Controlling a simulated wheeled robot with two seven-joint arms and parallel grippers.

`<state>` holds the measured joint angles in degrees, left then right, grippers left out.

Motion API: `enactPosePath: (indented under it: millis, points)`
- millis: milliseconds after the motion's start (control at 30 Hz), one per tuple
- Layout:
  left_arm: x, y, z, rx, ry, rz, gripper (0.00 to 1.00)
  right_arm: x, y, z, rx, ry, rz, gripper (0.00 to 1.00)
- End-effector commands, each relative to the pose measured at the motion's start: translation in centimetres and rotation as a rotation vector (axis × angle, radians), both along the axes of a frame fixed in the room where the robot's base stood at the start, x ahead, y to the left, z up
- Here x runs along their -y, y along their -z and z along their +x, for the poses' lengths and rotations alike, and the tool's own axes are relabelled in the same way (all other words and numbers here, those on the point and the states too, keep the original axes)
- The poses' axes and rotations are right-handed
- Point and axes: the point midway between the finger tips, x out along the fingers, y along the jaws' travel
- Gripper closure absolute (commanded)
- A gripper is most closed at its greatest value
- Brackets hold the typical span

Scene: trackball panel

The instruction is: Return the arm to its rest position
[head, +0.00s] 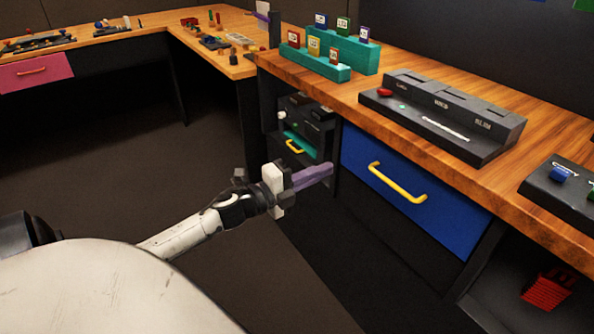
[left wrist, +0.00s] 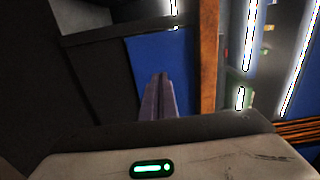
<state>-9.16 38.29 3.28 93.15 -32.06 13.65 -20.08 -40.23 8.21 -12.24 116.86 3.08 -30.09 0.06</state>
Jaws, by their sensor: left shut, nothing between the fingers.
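My left gripper (head: 318,174) reaches out from the left in the head view, with its purple fingers closed together and nothing between them. It hangs in the air in front of the bench, below the worktop's height and left of the blue drawer's yellow handle (head: 398,183). In the left wrist view the closed purple fingers (left wrist: 158,97) show against the blue drawer (left wrist: 157,62). My right gripper shows in neither view.
The wooden worktop (head: 345,95) carries a black slotted panel (head: 440,115) with a red button and teal card racks (head: 330,50). An open lower bay holds a red item (head: 547,290). A second bench with a pink drawer (head: 35,71) stands far left. The floor (head: 140,140) between is clear.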

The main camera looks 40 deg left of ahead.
Motion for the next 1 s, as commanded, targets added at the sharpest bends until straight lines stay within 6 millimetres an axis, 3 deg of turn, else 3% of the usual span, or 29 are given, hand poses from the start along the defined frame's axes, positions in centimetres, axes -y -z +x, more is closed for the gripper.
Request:
enactPosePath:
  millis: [100, 300, 733, 867, 1000]
  points:
    - [-0.5, 0.1, -2.3, -0.004, -0.001, -0.002, 1.00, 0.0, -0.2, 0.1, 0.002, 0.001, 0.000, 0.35]
    - [-1.0, 0.1, -4.4, -0.002, -0.001, -0.002, 1.00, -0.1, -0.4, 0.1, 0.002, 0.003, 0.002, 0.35]
    - [-0.7, 0.6, -5.3, -0.022, -0.014, -0.042, 1.00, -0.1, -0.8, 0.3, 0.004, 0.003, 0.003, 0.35]
    - [1.9, 4.1, -7.5, -0.148, -0.098, -0.281, 1.00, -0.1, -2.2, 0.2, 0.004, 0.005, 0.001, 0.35]
    - [7.6, 10.0, -12.4, -0.394, -0.260, -0.681, 1.00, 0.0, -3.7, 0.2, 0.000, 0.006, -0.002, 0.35]
